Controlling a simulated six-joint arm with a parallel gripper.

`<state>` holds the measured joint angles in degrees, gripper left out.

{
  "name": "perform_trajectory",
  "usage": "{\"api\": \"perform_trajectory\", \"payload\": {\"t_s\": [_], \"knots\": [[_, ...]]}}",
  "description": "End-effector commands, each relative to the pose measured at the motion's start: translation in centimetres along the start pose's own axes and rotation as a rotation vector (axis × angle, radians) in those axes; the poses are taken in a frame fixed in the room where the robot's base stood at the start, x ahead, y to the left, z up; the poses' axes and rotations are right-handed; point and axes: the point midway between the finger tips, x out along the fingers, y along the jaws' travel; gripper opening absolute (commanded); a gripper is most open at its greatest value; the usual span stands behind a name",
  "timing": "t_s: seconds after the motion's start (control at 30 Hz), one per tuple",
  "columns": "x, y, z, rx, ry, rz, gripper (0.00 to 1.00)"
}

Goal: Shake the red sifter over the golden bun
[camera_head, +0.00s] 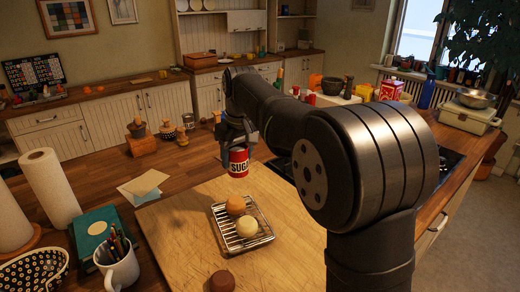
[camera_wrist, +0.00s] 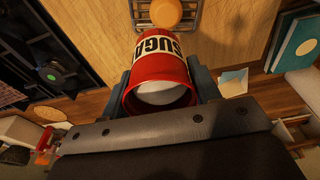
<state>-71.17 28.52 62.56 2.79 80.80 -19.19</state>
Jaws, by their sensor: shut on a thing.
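The red sifter (camera_head: 238,163) is a red can with a cream label reading "SUGA". My gripper (camera_head: 239,142) is shut on it and holds it in the air, near the far edge of the cutting board. In the wrist view the sifter (camera_wrist: 158,72) sits between both fingers, its round end towards the camera and pale inside. The golden bun (camera_head: 235,205) lies on a wire rack (camera_head: 262,238), lower in the head view than the sifter. In the wrist view the golden bun (camera_wrist: 167,12) shows just beyond the sifter. A pale bun (camera_head: 247,227) lies beside it on the rack.
A brown bun (camera_head: 222,281) is at the wooden board's (camera_head: 180,240) near edge. Left are a teal book (camera_head: 100,235), a mug of pencils (camera_head: 118,266), paper rolls (camera_head: 50,187) and envelopes (camera_head: 143,186). A dark hob (camera_head: 447,160) is at right. The board left of the rack is clear.

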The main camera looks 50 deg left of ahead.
Motion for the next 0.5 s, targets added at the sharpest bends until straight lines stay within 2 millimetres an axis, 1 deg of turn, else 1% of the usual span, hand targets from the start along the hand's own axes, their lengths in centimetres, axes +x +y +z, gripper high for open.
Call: {"api": "perform_trajectory", "payload": {"t_s": [0.03, 0.13, 0.5], "knots": [[-0.3, -0.9, 0.2, -0.002, 0.002, 0.001, 0.36], [-0.4, -1.9, 0.5, 0.001, 0.000, 0.001, 0.36], [-0.4, -2.0, 0.6, 0.003, 0.000, 0.001, 0.36]]}}
